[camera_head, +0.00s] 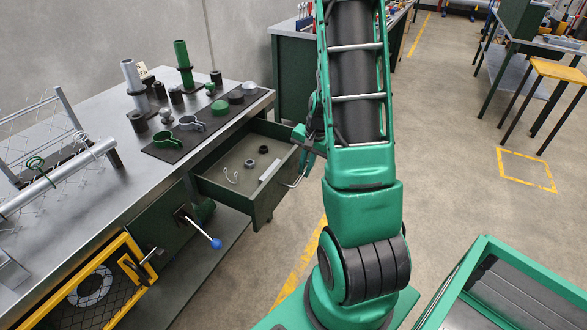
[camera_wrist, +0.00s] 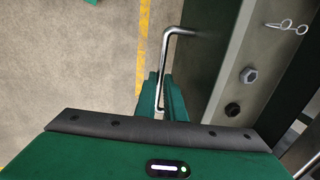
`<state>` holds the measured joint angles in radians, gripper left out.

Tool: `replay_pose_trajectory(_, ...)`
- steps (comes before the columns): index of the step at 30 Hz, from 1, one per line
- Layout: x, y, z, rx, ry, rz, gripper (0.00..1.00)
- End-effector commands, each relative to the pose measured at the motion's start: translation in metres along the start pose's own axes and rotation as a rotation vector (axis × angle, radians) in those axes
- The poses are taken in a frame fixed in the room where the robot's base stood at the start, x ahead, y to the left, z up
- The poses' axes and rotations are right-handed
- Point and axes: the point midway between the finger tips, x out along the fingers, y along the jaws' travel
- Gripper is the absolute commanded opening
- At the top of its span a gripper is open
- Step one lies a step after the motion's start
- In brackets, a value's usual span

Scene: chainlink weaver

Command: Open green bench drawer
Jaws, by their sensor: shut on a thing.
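The green bench drawer (camera_head: 236,205) is pulled well out from under the steel-topped bench (camera_head: 128,205) in the head view. Small parts lie on its floor. Its bent metal handle (camera_head: 299,179) is on the front, and the handle also shows in the wrist view (camera_wrist: 166,60). My gripper (camera_head: 304,158) is at the drawer front, partly hidden by my arm. In the wrist view my gripper (camera_wrist: 158,98) is shut on the handle's near end. The drawer's inside is at the right there.
A lever with a blue knob (camera_head: 216,243) sticks out left of the drawer. A yellow-framed panel (camera_head: 95,285) is at lower left. A green-rimmed bin (camera_head: 463,275) is at lower right. Open floor (camera_head: 450,130) lies right of my arm.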

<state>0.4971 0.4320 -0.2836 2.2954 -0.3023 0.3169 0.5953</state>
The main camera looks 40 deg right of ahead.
Motion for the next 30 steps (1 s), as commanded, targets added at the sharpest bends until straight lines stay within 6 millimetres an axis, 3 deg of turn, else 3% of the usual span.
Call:
replay_pose_trajectory(13,-0.004,-0.001,-0.001,-0.006,0.003,-0.010,0.00)
replay_pose_trajectory(14,-0.004,-0.001,0.000,-0.007,0.003,-0.011,0.17)
replay_pose_trajectory(15,-0.004,-0.001,0.000,-0.007,0.002,-0.011,0.26)
replay_pose_trajectory(16,-0.004,-0.001,0.000,-0.006,0.002,-0.010,0.28)
replay_pose_trajectory(25,-0.003,0.001,0.001,-0.005,-0.001,-0.006,0.28)
replay_pose_trajectory(30,-0.016,0.001,0.000,-0.005,0.001,-0.007,0.28)
